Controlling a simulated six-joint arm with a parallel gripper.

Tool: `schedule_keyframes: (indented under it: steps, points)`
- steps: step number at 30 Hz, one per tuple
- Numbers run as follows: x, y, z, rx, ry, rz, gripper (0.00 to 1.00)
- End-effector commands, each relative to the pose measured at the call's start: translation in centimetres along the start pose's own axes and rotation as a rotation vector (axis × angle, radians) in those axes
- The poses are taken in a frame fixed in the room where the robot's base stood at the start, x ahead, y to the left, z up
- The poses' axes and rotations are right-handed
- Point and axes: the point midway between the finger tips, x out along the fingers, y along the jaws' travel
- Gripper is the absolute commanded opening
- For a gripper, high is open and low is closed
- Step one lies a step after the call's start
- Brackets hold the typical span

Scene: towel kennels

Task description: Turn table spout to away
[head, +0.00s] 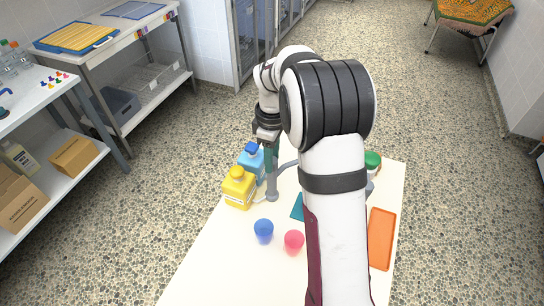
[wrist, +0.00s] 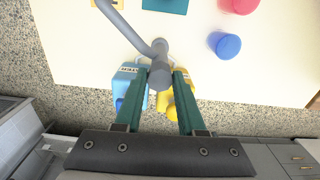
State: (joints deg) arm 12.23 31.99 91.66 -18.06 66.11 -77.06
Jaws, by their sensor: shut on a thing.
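The grey spout stands on the white table (head: 215,262) as a short upright post (head: 272,188) with a tube (head: 288,165) running off to the right and slightly to the far side. The tube passes behind my arm in the head view, so its end is hidden there. In the wrist view the post (wrist: 160,50) is at the centre and the tube (wrist: 122,24) runs to the upper left, to the picture's top edge. My gripper (wrist: 159,74) has its teal fingers on either side of the post and is shut on it; it points down in the head view (head: 269,172).
Blue (head: 252,164) and yellow (head: 239,188) bottles stand close beside the gripper. A blue cup (head: 263,232) and a pink cup (head: 294,241) stand nearer. A teal item (head: 297,208) is partly hidden. An orange tray (head: 382,240) and a green-lidded jar (head: 373,159) are at right.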

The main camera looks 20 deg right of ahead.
Motion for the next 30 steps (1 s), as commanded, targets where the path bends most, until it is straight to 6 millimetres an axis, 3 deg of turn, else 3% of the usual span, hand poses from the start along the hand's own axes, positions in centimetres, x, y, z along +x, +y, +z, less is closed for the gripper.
schedule_keyframes:
  steps: [18,30]
  points:
    - [-0.14,0.03,-0.08,-0.541,0.002,0.003,0.0]
    - [-0.14,0.01,-0.1,-0.731,0.002,0.003,0.0]
